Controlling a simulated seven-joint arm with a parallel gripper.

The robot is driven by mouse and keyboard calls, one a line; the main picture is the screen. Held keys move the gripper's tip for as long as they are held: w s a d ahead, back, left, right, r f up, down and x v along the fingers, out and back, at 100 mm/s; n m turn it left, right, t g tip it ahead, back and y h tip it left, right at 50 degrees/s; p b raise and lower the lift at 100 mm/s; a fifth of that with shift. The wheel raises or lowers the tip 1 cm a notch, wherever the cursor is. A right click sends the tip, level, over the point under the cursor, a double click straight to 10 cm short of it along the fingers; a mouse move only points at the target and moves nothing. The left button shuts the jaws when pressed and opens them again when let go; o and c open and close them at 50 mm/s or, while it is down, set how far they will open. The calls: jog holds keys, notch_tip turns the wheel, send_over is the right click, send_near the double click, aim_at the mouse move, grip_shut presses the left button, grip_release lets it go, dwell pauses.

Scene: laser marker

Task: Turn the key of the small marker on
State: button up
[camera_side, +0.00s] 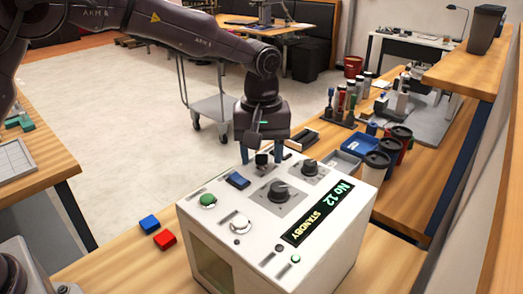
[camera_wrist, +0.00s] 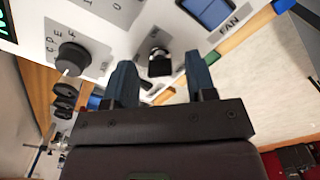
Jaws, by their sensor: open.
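The small marker (camera_side: 325,262) is a white box with a control panel on top, and its display (camera_side: 318,212) reads "No 12" and "STANDBY". A black key (camera_side: 261,159) stands in a switch at the panel's far edge; it also shows in the wrist view (camera_wrist: 160,66). My gripper (camera_side: 261,151) points down over the key. In the wrist view my gripper (camera_wrist: 159,72) is open, with one blue finger on each side of the key and visible gaps between. The key's exact angle is hard to tell.
Red (camera_side: 165,239) and blue (camera_side: 149,223) blocks lie left of the box.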

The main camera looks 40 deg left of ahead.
jog(key=shift+c, duration=0.5)
jog(key=c, duration=0.8)
jog(key=shift+m, duration=0.3)
jog(key=m, duration=0.3)
jog(key=shift+m, duration=0.3)
jog(key=m, duration=0.4)
jog(key=shift+m, duration=0.3)
jog(key=m, duration=0.4)
jog(key=shift+r+m, duration=0.1)
jog(key=shift+m, duration=2.4)
